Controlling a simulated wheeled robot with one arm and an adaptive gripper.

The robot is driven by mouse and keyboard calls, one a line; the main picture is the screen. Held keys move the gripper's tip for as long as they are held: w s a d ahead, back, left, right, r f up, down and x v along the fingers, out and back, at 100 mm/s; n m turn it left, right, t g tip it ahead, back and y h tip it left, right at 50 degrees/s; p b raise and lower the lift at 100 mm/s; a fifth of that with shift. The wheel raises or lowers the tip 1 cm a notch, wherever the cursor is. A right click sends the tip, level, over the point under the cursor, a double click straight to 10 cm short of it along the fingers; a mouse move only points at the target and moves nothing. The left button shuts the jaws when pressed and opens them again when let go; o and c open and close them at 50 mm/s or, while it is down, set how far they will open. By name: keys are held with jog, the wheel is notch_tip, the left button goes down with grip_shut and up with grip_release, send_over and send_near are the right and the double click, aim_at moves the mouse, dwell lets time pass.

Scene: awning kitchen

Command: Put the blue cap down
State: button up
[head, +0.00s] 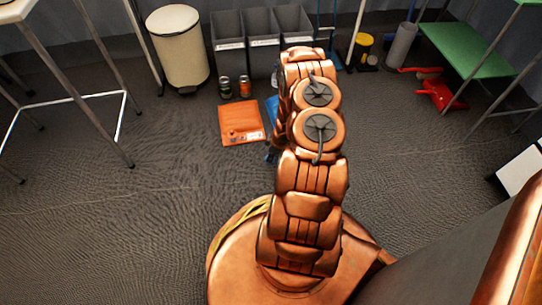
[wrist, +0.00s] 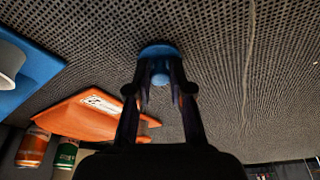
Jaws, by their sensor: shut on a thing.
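The blue cap (wrist: 158,49) is between the fingertips of my gripper (wrist: 159,88) in the wrist view, with the fingers closed on it. Its rounded blue edge shows beyond the tips, and the fingers hide part of it. Grey textured floor lies behind it; I cannot tell whether the cap touches the floor. In the head view my arm hides most of the gripper; a small blue patch (head: 270,155) shows at the arm's left side, possibly the cap.
An orange flat packet (head: 241,122) lies on the floor, with two cans (head: 244,87) behind it. A blue flat thing (wrist: 30,72) bears a white round object (wrist: 9,62). Grey bins (head: 262,40) and a cream bin (head: 179,47) stand behind.

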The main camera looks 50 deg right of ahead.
jog(key=shift+f, duration=0.15)
jog(key=o, duration=0.7)
jog(key=shift+o, duration=0.2)
